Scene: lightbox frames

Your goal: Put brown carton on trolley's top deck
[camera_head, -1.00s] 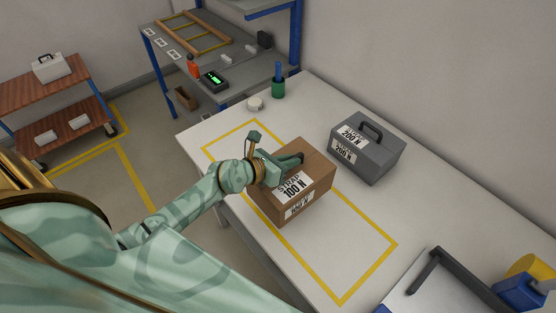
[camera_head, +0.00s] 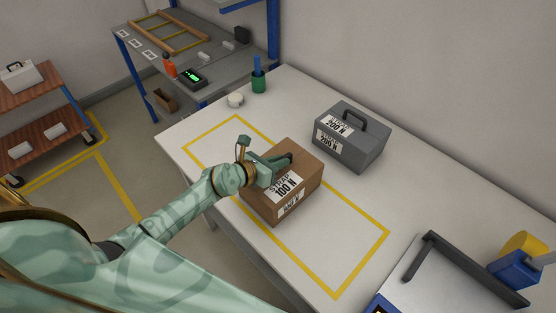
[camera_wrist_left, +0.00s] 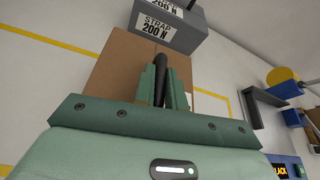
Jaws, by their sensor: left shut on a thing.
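The brown carton (camera_head: 304,174) has a white "STRAP 100 N" label and a dark handle on top. It stands on the white table inside a yellow taped rectangle. My left gripper (camera_head: 284,163) is shut on the carton's dark handle. In the left wrist view the fingers (camera_wrist_left: 162,88) close around this handle, with the carton's top (camera_wrist_left: 112,66) below it. The trolley (camera_head: 30,92) stands at the far left, with two wooden decks. A white case (camera_head: 18,77) sits on its top deck (camera_head: 42,74). My right gripper is not in view.
A grey "200 N" case (camera_head: 352,141) stands behind the carton on the table. A green cup (camera_head: 258,82) and a white round item (camera_head: 235,100) are near the far edge. A tray (camera_head: 440,285) lies at the right. A grey workbench (camera_head: 205,62) stands beyond.

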